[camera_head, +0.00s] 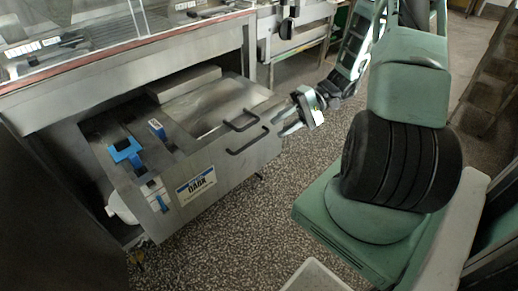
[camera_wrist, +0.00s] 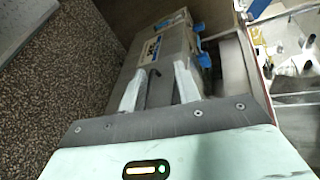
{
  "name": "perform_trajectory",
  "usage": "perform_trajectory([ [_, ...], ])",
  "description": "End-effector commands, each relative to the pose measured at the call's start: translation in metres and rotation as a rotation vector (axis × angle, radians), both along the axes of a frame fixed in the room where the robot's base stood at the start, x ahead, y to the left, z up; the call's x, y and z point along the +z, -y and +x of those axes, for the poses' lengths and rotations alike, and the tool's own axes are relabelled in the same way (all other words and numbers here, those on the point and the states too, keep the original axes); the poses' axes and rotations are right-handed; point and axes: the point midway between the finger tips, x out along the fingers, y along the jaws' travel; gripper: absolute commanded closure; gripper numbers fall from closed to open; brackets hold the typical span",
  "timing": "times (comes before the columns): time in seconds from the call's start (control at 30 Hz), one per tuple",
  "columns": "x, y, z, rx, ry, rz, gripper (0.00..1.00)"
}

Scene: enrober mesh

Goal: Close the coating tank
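The coating tank (camera_head: 232,165) is a steel box with a white and blue label, standing partly out from under the machine on the left. A flat steel panel (camera_head: 205,108) shows on its top; I cannot tell whether it is a lid lying flat or the tank's inner surface. Two dark bar handles (camera_head: 247,141) sit at its right end. My gripper (camera_head: 282,124) is just right of the handles, fingers apart and pointing at the tank. In the wrist view a dark handle (camera_wrist: 152,84) shows between the open fingers (camera_wrist: 160,76); contact is unclear.
Blue clamps (camera_head: 125,151) and a white container (camera_head: 122,208) are at the tank's left end. The machine frame (camera_head: 130,82) overhangs the tank's back. A pale tray (camera_head: 314,277) lies at the bottom. Speckled floor (camera_head: 250,225) is clear in front of the tank.

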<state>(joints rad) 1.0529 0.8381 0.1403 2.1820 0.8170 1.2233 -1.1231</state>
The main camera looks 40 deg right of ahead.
Motion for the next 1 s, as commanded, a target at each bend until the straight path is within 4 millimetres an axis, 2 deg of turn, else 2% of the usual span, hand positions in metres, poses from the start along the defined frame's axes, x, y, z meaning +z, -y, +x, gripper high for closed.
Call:
perform_trajectory([
  [0.03, -0.022, 0.024, -0.008, -0.102, 0.030, 0.041, 0.67],
  [0.2, -0.057, 0.077, -0.031, -0.344, 0.146, 0.106, 0.67],
  [0.3, -0.068, 0.094, -0.042, -0.428, 0.189, 0.118, 0.67],
  [0.4, -0.072, 0.101, -0.046, -0.466, 0.211, 0.123, 0.67],
  [0.57, -0.074, 0.094, -0.039, -0.471, 0.215, 0.124, 0.67],
  [1.0, -0.086, 0.031, 0.021, -0.467, 0.212, 0.125, 0.67],
])
